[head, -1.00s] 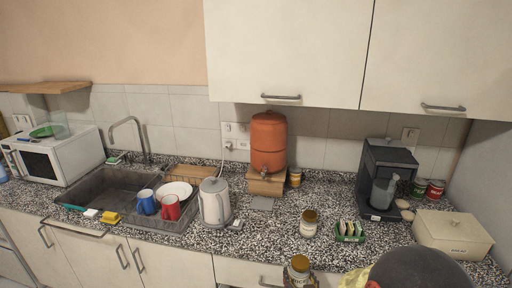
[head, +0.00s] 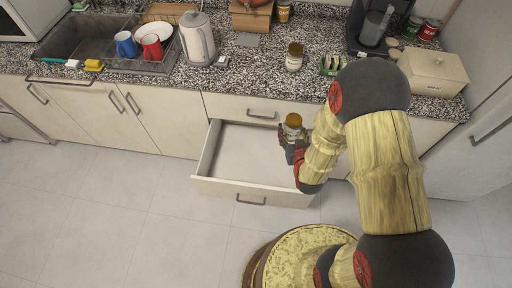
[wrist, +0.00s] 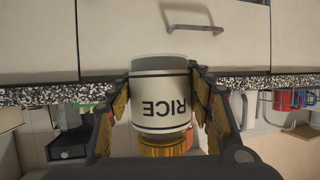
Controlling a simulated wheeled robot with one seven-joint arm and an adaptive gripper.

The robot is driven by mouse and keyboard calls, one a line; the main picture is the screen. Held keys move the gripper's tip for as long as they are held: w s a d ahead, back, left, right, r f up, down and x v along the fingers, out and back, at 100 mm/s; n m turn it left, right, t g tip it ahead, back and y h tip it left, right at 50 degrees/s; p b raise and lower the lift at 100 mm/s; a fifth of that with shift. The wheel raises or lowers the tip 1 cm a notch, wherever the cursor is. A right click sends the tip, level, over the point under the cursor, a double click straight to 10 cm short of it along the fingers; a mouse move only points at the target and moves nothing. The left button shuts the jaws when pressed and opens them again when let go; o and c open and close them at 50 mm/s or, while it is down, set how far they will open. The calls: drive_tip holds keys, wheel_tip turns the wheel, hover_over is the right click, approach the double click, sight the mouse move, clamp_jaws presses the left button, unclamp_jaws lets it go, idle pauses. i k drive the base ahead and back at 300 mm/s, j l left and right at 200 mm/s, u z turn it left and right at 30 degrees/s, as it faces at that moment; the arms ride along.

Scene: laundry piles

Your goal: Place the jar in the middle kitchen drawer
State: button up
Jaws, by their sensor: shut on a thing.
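A jar labelled RICE with a gold-brown lid (head: 293,121) is held upright by my gripper (head: 294,146), over the right part of an open drawer (head: 240,193). In the wrist view my gripper (wrist: 168,110) has its fingers on both sides of the jar (wrist: 160,88), whose picture is upside down. The open drawer is under a closed top drawer (head: 235,107), and its visible inside looks empty. My arm hides its right end. The gap between jar and drawer floor is hard to judge.
A similar jar (head: 294,58) stands on the speckled counter (head: 240,82), near a green box of packets (head: 331,65) and a kettle (head: 197,40). A cream box (head: 433,72) is at the right. The floor left of the drawer is clear.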

sight(251, 172)
drive_tip(key=i+l+u, duration=0.1)
drive_tip(key=l+u, duration=0.8)
drive_tip(key=k+l+u, duration=0.1)
drive_tip(key=l+u, duration=0.35)
drive_tip(key=i+l+u, duration=0.2)
drive_tip(key=l+u, duration=0.2)
drive_tip(key=l, duration=0.2)
drive_tip(key=i+l+u, duration=0.2)
drive_tip(key=l, duration=0.2)
drive_tip(key=k+j, duration=0.05)
drive_tip(key=k, duration=0.05)
